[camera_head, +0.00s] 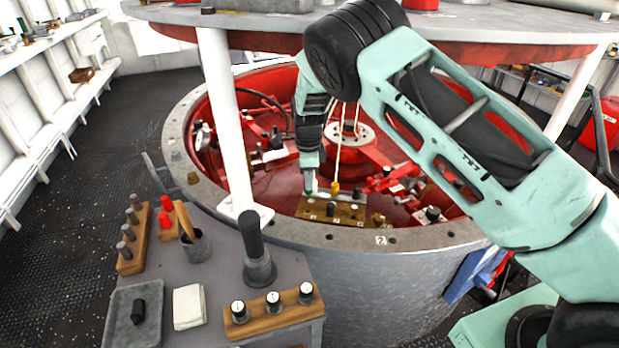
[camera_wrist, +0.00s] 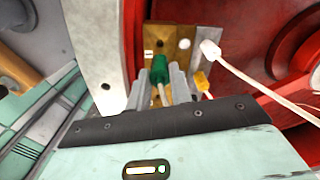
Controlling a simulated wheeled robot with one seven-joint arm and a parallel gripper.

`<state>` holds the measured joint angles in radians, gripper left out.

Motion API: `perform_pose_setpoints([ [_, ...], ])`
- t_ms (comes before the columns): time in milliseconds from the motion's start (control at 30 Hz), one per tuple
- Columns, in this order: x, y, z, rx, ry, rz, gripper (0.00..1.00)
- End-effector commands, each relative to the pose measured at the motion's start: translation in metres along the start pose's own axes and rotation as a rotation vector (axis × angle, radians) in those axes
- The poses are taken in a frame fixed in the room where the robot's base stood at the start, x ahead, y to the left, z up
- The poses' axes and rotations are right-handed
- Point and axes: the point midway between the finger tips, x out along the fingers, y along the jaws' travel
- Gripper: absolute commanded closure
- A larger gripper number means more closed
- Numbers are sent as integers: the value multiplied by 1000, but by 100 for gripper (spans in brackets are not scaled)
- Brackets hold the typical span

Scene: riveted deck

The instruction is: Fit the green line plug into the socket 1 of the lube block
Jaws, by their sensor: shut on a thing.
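The green line plug (camera_wrist: 161,70) is between the fingers of my gripper (camera_wrist: 164,92) in the wrist view, with its green body reaching past the fingertips toward the brass lube block (camera_wrist: 180,30). In the head view my gripper (camera_head: 311,184) points down over the left end of the lube block (camera_head: 345,212), inside the red well. The plug's tip is at or just above the block; I cannot tell whether it touches or has entered a socket. Socket 1 cannot be picked out for certain.
A yellow plug (camera_wrist: 202,82) and a white plug (camera_wrist: 209,49) on a pale line are close right of my gripper. The well's grey rim (camera_head: 290,228) and a white post (camera_head: 222,110) stand near my arm.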

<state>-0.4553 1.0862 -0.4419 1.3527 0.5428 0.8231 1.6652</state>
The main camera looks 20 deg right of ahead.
Motion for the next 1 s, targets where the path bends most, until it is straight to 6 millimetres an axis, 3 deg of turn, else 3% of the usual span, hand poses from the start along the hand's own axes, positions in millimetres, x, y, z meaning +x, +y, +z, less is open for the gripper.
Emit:
perform_pose_setpoints([
  [267, 9, 0, 0, 19, 1, 0, 100],
  [700, 48, 0, 0, 17, 1, 0, 100],
  [1000, 52, 0, 0, 17, 0, 0, 100],
])
